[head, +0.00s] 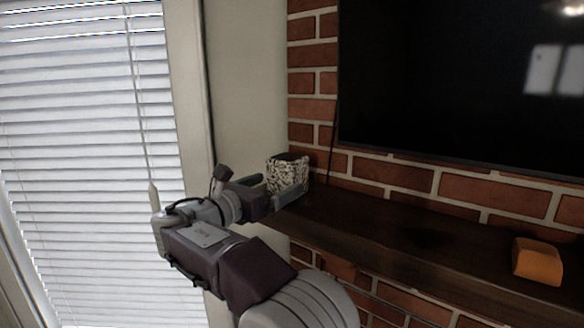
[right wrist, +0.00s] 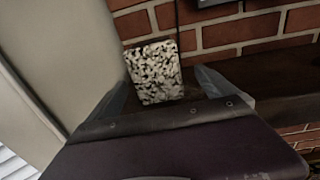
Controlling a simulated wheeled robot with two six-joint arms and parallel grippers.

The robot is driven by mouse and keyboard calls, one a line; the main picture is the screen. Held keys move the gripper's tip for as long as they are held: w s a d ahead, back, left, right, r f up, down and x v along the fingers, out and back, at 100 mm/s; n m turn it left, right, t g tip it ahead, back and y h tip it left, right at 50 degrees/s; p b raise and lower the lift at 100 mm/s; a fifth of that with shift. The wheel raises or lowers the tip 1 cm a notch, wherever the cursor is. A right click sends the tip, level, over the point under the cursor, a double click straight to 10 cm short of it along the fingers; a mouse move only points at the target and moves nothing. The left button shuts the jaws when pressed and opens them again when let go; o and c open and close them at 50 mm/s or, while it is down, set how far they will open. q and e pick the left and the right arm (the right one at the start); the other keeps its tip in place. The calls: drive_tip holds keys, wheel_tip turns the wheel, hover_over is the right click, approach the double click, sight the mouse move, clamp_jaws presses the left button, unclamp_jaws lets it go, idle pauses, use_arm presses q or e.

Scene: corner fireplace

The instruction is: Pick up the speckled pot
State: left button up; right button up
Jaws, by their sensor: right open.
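The speckled pot (head: 287,172) is black and white and stands at the left end of the dark wooden mantel shelf, close to the brick wall. It also shows in the right wrist view (right wrist: 155,72), between and just ahead of the finger tips. My right gripper (head: 277,190) is open, with its fingers at either side of the pot. In the right wrist view the gripper (right wrist: 163,88) shows a gap between each finger and the pot. The pot's lower part is partly hidden by a finger in the head view. My left gripper is not in view.
The dark mantel shelf (head: 400,232) runs to the right along the brick wall (head: 405,174). An orange block (head: 538,261) sits on it at the right, with clear shelf between. A black television (head: 460,80) hangs above. A window with blinds (head: 80,150) is at the left.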

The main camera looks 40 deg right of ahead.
drive_tip(key=shift+w+d, duration=0.1)
drive_tip(key=shift+d, duration=0.05)
drive_tip(key=shift+a+r+p, duration=0.4)
drive_tip(key=shift+r+p, duration=0.35)
drive_tip(key=shift+p, duration=0.3)
drive_tip(key=shift+w+d+f, duration=0.1)
drive_tip(key=shift+d+f, duration=0.05)
drive_tip(key=p+x, duration=0.3)
drive_tip(key=x, duration=0.4)
drive_tip(key=shift+p, duration=0.35)
drive_tip(key=shift+a, duration=0.35)
drive_tip(key=c, duration=0.4)
drive_tip(key=shift+d, duration=0.2)
drive_tip(key=c, duration=1.4)
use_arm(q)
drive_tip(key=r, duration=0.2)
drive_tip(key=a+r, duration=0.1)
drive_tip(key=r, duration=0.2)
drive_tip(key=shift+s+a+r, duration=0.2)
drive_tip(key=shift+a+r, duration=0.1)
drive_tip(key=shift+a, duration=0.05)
use_arm(e)
drive_tip(key=shift+c, duration=0.2)
